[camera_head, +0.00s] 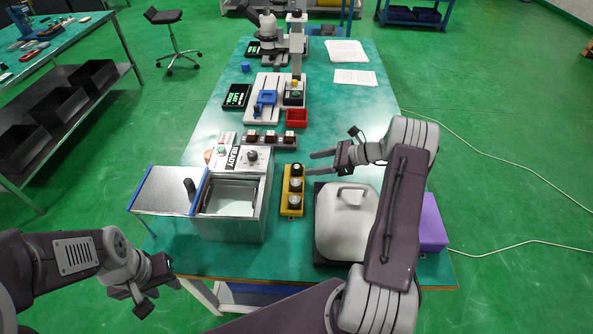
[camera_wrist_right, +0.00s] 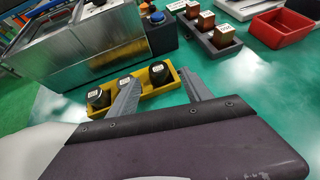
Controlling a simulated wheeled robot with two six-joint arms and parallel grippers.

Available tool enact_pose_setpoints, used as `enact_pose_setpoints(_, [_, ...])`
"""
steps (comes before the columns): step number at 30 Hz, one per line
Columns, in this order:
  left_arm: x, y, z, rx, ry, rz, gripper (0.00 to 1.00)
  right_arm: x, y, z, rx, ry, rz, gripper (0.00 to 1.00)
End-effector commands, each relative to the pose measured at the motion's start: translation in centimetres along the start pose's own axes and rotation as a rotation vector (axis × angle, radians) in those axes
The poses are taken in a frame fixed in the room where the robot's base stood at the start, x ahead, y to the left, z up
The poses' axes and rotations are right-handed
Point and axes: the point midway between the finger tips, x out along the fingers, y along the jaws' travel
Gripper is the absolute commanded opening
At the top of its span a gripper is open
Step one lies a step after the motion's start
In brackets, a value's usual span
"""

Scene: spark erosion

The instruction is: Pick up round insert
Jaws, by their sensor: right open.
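A yellow tray (camera_head: 284,209) stands on the green-topped table, right of the metal tank. It holds three dark inserts with pale tops in a row: a far one (camera_head: 297,169), a middle one (camera_head: 296,184) and a near one (camera_head: 293,202). Which is the round insert I cannot tell for sure. The tray (camera_wrist_right: 146,94) also shows in the right wrist view. My right gripper (camera_head: 318,164) is open and empty, above and just right of the tray's far end, its fingers pointing left. My left gripper (camera_head: 155,288) is low at the table's front left; its fingers are unclear.
The metal tank (camera_head: 240,222) with an open lid stands left of the tray. A dark holder with copper-coloured blocks (camera_head: 270,138) lies behind it, and a red bin (camera_head: 297,117) further back. A grey handled cover (camera_head: 345,225) and a purple box (camera_head: 432,230) stand at the right.

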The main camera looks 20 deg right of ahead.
Motion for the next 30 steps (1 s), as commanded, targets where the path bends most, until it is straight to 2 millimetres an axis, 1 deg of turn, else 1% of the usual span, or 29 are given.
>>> enact_pose_setpoints(4, [-0.1, 0.0, 0.0, 0.0, 0.0, 0.0, 0.36, 0.9, 0.1, 0.1, -0.001, 0.0, 0.0, 0.58])
enact_pose_setpoints(9, [-0.3, 0.0, 0.0, 0.0, 0.0, 0.0, 0.36, 4.0, 0.5, 0.2, 0.0, 0.0, 0.003, 0.58])
enact_pose_setpoints(12, [-0.3, 0.0, 0.0, 0.0, 0.0, 0.0, 0.36, 5.2, 0.4, 0.1, -0.001, 0.001, 0.001, 0.58])
enact_pose_setpoints(15, [-0.3, 0.0, 0.0, 0.0, 0.0, 0.0, 0.36, 5.6, 0.3, 0.2, -0.001, 0.0, -0.001, 0.58])
enact_pose_setpoints(19, [-0.3, 0.0, 0.0, 0.0, 0.0, 0.0, 0.36, 5.6, 0.3, 0.2, -0.001, 0.0, -0.001, 0.58])
enact_pose_setpoints(20, [-0.3, 0.0, 0.0, 0.0, 0.0, 0.0, 0.36, 5.6, 0.3, 0.2, -0.001, 0.0, -0.001, 0.55])
enact_pose_setpoints(21, [-0.3, 0.0, 0.0, 0.0, 0.0, 0.0, 0.36, 5.5, 0.3, 0.2, -0.001, 0.0, -0.001, 0.44])
enact_pose_setpoints(23, [-0.3, 0.0, 0.0, 0.0, 0.0, 0.0, 0.36, 5.5, 0.3, 0.2, -0.001, 0.0, -0.001, 0.27])
enact_pose_setpoints(24, [-0.3, 0.0, 0.0, 0.0, 0.0, 0.0, 0.36, 5.5, 0.3, 0.2, -0.001, 0.0, -0.001, 0.16])
enact_pose_setpoints(26, [-0.3, 0.0, 0.0, 0.0, 0.0, 0.0, 0.36, 5.5, 0.3, 0.2, -0.001, 0.0, -0.001, 0.0])
enact_pose_setpoints(30, [-0.3, 0.0, 0.0, 0.0, 0.0, 0.0, 0.36, 5.5, 0.3, 0.2, -0.001, -0.001, -0.001, 0.0])
